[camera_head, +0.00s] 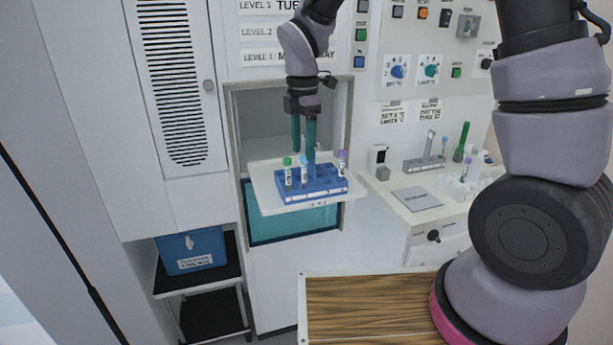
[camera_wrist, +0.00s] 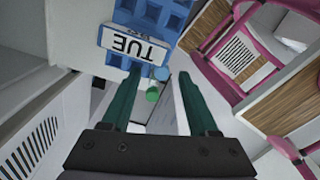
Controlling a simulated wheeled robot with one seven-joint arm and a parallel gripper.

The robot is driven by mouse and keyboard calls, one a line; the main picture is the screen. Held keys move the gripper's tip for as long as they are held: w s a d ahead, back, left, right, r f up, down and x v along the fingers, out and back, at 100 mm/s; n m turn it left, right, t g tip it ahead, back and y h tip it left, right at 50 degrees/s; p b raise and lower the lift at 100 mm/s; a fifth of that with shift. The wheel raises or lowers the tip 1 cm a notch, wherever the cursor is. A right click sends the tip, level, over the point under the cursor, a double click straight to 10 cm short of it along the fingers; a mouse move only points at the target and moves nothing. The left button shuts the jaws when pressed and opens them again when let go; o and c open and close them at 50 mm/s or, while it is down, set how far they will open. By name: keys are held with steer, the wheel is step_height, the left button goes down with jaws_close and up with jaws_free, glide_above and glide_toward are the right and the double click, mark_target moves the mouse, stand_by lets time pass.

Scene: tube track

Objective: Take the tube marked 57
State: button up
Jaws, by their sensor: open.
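A blue rack (camera_head: 325,192) stands on a white shelf in the wall opening. It holds a green-capped tube (camera_head: 288,174), a blue-capped tube (camera_head: 304,170) and a purple-capped tube (camera_head: 342,163). The numbers on the tubes are too small to read, so I cannot tell which is marked 57. My gripper (camera_head: 304,152) is open above the rack, with its fingers pointing down close to the green and blue caps. In the wrist view, the green cap (camera_wrist: 152,94) and the blue cap (camera_wrist: 161,73) show between the open fingers. The rack's TUE label (camera_wrist: 133,46) appears upside down there.
The white shelf (camera_head: 268,204) juts from the opening. To the right, a counter (camera_head: 402,208) bears another rack (camera_head: 424,164) and several tubes. A blue bin (camera_head: 192,250) sits on a cart at lower left. A wood-topped surface (camera_head: 365,305) is in front.

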mark_target(304, 162)
step_height(304, 162, down, 7)
steer(key=shift+s+r, duration=0.1)
stand_by(0.3)
jaws_close()
